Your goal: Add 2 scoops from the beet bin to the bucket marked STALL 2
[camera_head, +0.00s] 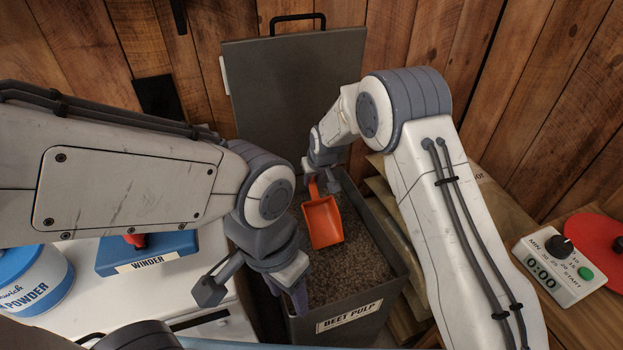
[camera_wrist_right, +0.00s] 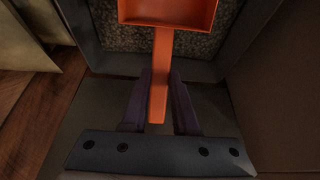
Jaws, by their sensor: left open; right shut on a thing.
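The beet bin (camera_head: 398,277), labelled BEET PULP, stands open with its grey lid (camera_head: 290,85) raised against the wall. Brown pulp (camera_head: 345,268) fills much of it. My right gripper (camera_head: 322,178) is shut on the handle of an orange scoop (camera_head: 322,222), inside the bin's opening. The wrist view shows the handle between the fingers (camera_wrist_right: 160,100) and the front of the scoop (camera_wrist_right: 170,12) over the pulp; I see no pulp in its visible part. My left gripper (camera_head: 252,290) is open and empty near the bin's left front side. No bucket marked STALL 2 is in view.
A white surface at left holds a blue WINDER box (camera_head: 150,255) and a blue-and-white powder tub (camera_head: 32,285). At right, a wooden top carries a timer reading 0:00 (camera_head: 560,268) and a red disc (camera_head: 592,238). Paper sacks (camera_head: 385,190) stand behind the bin's right side.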

